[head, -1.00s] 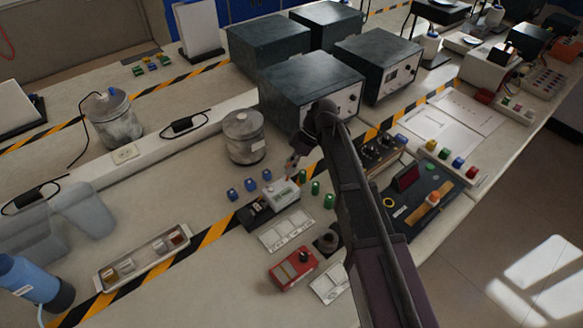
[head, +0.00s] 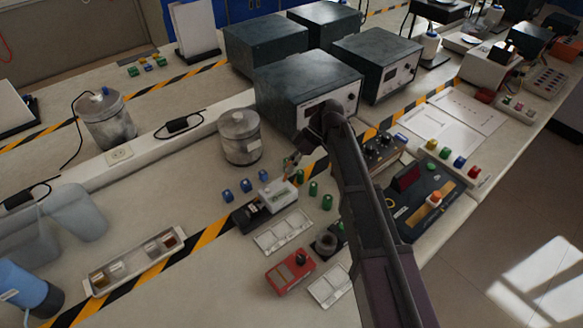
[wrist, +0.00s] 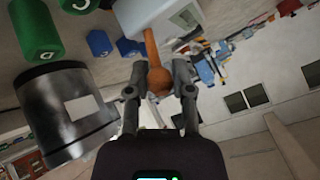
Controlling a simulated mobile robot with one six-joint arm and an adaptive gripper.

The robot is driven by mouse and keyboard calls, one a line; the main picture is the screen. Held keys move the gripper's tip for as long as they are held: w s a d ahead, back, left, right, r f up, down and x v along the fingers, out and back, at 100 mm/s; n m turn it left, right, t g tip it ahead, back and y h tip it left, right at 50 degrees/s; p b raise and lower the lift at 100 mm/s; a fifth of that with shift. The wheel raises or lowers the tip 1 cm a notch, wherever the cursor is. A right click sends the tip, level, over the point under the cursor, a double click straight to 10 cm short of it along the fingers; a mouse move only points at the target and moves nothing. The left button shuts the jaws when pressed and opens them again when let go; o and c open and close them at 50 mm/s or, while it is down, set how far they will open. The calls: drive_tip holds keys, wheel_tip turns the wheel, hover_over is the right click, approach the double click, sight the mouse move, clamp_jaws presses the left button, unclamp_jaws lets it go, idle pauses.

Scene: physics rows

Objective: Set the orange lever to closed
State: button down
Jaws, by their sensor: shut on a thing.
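The orange lever (wrist: 158,78), a stem with a round knob, shows in the wrist view. Its stem runs up to a pale housing (wrist: 165,18). My gripper (wrist: 159,86) is shut on the lever, with one finger on each side of the knob. In the head view my gripper (head: 290,165) is just above a small pale-and-black box (head: 279,196) on the bench. The lever itself is too small and too covered by my gripper to make out there. No open or closed marking can be read.
Blue knobs (head: 246,185) stand left of the box and green knobs (head: 327,202) right of it. A metal canister (head: 240,140) and a dark instrument case (head: 305,85) stand behind. A red switch box (head: 290,272) is in front. A panel with an orange button (head: 435,198) is at right.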

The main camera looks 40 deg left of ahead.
drive_tip(key=shift+c, duration=2.4)
unclamp_jaws()
drive_tip(key=shift+s, duration=0.1)
drive_tip(key=w+d+m+t+p, duration=0.1)
drive_tip(key=w+d+m, duration=0.3)
drive_tip(key=d, duration=0.5)
drive_tip(key=w+d+m+t+p, duration=0.1)
drive_tip(key=w+d+m, duration=0.4)
drive_tip(key=d, duration=0.5)
drive_tip(key=w+d+m+t+y+p, duration=0.1)
drive_tip(key=w+d+m+t, duration=0.2)
drive_tip(key=d, duration=0.7)
drive_tip(key=shift+w+d+f+m+p, duration=0.1)
drive_tip(key=shift+w+m+p, duration=0.1)
drive_tip(key=shift+w+m, duration=0.25)
drive_tip(key=shift+w+d+f+m+p, duration=0.1)
drive_tip(key=shift+w+m+p, duration=0.15)
drive_tip(key=shift+w, duration=0.4)
drive_tip(key=s+d+m+t+h+p, duration=0.1)
drive_tip(key=d+m, duration=0.5)
drive_tip(key=d, duration=0.9)
drive_tip(key=s+d+r+m+t+h+p, duration=0.1)
drive_tip(key=d+m, duration=0.6)
drive_tip(key=d, duration=0.9)
drive_tip(key=shift+t+h+p, duration=0.3)
drive_tip(key=shift+t+h, duration=0.2)
drive_tip(key=shift+t, duration=0.6)
